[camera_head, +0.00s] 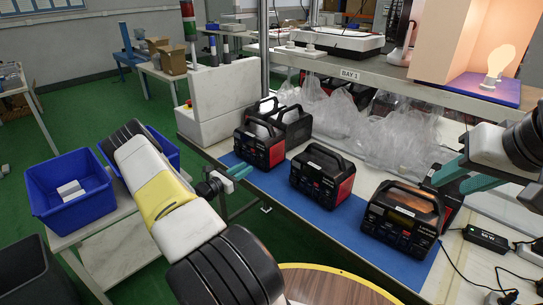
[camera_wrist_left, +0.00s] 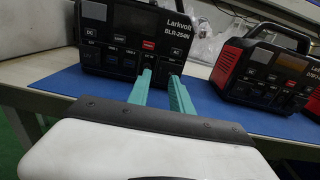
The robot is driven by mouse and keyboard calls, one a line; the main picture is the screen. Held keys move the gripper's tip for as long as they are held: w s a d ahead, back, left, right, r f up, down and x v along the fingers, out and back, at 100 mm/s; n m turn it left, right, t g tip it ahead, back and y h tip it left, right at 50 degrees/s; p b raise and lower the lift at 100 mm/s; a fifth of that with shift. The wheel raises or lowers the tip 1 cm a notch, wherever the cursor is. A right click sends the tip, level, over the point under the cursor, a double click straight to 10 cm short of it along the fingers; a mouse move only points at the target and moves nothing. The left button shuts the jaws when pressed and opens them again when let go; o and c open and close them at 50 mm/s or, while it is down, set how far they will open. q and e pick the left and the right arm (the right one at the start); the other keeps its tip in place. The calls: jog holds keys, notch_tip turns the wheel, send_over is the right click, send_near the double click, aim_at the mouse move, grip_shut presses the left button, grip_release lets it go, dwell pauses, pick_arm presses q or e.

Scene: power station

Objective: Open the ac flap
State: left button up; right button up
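A black-and-red power station (camera_head: 258,148) stands at the left end of the blue mat. My left gripper (camera_head: 248,168) is just in front of this station. Its teal fingers show in the left wrist view (camera_wrist_left: 159,76), apart and empty, pointing at the front near the AC panel. Contact cannot be told. My right gripper (camera_head: 455,180) is open and empty above the right station.
More power stations stand on the blue mat (camera_head: 278,188), one in the middle (camera_head: 323,180) and one at the right (camera_head: 402,225). Clear plastic bags (camera_head: 395,140) lie behind them. A shelf (camera_head: 370,75) overhangs the back. A black adapter (camera_head: 486,238) with cables lies at the right.

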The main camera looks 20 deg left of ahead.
aim_at(260, 165)
pick_arm(q)
jog(key=shift+x, duration=2.25)
grip_shut()
